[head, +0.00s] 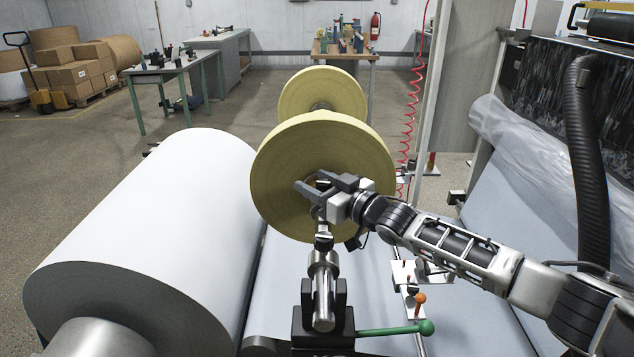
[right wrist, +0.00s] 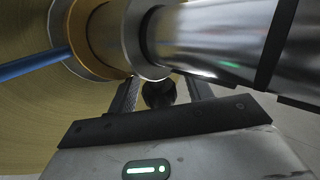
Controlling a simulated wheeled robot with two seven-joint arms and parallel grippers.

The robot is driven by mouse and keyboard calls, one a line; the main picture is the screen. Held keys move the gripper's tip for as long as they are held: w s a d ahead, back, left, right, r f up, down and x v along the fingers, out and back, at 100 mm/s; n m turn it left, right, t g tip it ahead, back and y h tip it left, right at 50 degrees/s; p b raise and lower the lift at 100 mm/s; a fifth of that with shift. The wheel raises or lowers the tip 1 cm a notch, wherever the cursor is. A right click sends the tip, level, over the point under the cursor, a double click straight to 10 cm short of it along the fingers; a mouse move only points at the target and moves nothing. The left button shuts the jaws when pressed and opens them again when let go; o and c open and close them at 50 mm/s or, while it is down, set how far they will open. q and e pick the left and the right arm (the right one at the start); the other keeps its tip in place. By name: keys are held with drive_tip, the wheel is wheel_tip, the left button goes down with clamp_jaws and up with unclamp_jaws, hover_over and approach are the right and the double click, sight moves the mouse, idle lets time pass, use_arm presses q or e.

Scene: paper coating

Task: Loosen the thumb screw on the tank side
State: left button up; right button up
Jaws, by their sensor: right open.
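My right gripper (head: 316,188) reaches in from the right, in front of the near yellow roll (head: 277,160) and close to its core. In the right wrist view its two fingers (right wrist: 161,92) are apart, one on each side of a small dark round knob (right wrist: 158,94), which may be the thumb screw. The knob sits just under a metal collar (right wrist: 148,38) on a steel shaft (right wrist: 215,35). I cannot tell whether the fingers touch it. In the head view my gripper hides this knob. My left gripper is not in view.
A large white paper roll (head: 165,215) lies at left. A shaft in a black stand (head: 322,325) with a green-knobbed lever (head: 400,329) is below the gripper. A black hose (head: 588,160) hangs at right. A blue rod (right wrist: 32,66) crosses the wrist view's left side.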

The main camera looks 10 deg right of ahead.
drive_tip(key=shift+w, duration=0.1)
drive_tip(key=c, duration=1)
drive_tip(key=shift+o, duration=0.2)
